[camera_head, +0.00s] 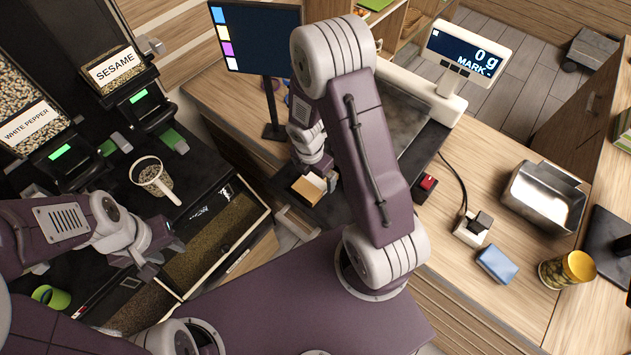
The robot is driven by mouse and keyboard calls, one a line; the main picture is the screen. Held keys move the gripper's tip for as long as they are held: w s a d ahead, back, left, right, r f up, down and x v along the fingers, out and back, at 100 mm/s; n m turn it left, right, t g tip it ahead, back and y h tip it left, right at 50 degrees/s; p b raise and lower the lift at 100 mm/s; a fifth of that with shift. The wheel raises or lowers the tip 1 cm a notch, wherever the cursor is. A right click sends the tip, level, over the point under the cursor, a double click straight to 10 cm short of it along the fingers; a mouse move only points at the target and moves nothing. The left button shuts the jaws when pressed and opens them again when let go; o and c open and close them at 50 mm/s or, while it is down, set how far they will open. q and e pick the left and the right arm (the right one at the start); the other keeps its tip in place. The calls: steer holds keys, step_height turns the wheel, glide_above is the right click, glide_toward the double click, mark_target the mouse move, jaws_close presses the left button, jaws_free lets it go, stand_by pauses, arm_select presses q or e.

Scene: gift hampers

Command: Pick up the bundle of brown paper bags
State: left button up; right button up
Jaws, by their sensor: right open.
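A small brown, box-like stack (308,189) with a pale top edge looks like the bundle of brown paper bags. It sits on a dark surface at the counter's edge, near the middle of the view. My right gripper (325,178) is open, pointing down right at the bundle; its fingers are partly hidden by its wrist and the bundle. I cannot tell whether they touch it. My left gripper (163,254) is at the left, over the edge of the spice bins, its fingers apart and empty. It is well away from the bundle.
A scale display (468,52) and a monitor (256,38) stand behind. A metal scoop tray (542,196), a blue block (496,264) and a jar (567,270) are on the right counter. A cup with a handle (150,176) stands by the dispensers at left.

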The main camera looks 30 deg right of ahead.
steer(key=shift+s+f, duration=0.1)
steer(key=shift+f, duration=0.6)
steer(key=shift+s+a+r, duration=0.1)
steer(key=shift+s+a, duration=0.1)
steer(key=shift+w+d, duration=0.2)
steer(key=c, duration=1.5)
arm_select(q)
steer(key=shift+s+a+f, duration=0.2)
steer(key=shift+s+f, duration=0.1)
arm_select(e)
steer(key=shift+a, duration=0.1)
steer(key=shift+c, duration=0.3)
steer(key=shift+s, duration=0.1)
